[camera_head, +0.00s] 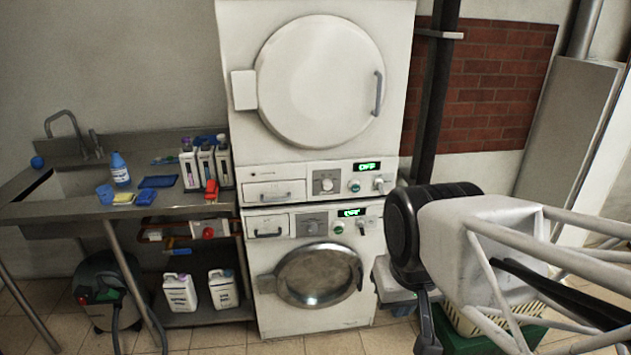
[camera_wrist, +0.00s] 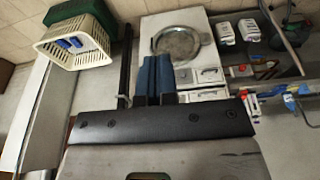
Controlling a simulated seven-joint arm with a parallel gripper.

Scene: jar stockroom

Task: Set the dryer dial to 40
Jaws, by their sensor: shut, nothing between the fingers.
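The dryer (camera_head: 292,160) is the upper white machine in the head view, with a large round door that is shut. Its control strip has a grey dial (camera_head: 326,184) with a small pointer, whose setting is too small to read. A green display (camera_head: 367,166) to the dial's right reads OFF. My gripper (camera_wrist: 157,62) shows in the wrist view as two blue fingers, shut together and empty. They seem apart from the machines, and the dial cannot be made out in that view. In the head view my arm is at the right, away from the dial.
A washer (camera_head: 262,285) stands under the dryer, with its own dial (camera_head: 311,228) and lit display. A sink counter (camera_head: 150,208) with bottles is at the left. A cream basket (camera_head: 462,322) on a green crate (camera_head: 535,335) is at the lower right. A dark post (camera_head: 432,100) rises beside the dryer.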

